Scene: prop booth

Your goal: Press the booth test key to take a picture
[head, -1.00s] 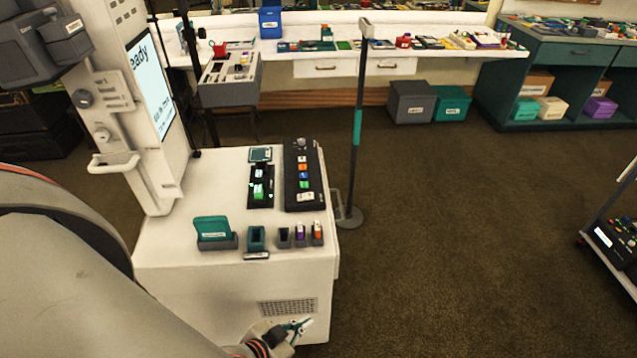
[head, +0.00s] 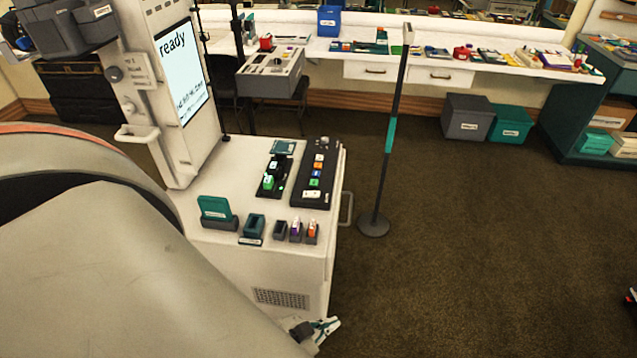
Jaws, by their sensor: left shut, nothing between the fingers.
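The booth (head: 262,262) is a white cabinet with a tall back column and a screen (head: 182,75) that reads "ready". On its top, a long black panel (head: 328,160) carries a knob and a row of coloured keys, orange, blue, green and white. A smaller black unit (head: 266,190) with a lit green part sits to its left. The key labels are too small to read, so I cannot tell which is the test key. My left gripper (head: 328,327) is shut and empty, low by the cabinet's front right corner, below the top.
A teal holder (head: 214,208) and several small cups stand along the top's front edge. A post (head: 391,130) on a round base stands right of the booth. A white counter (head: 500,65) runs behind.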

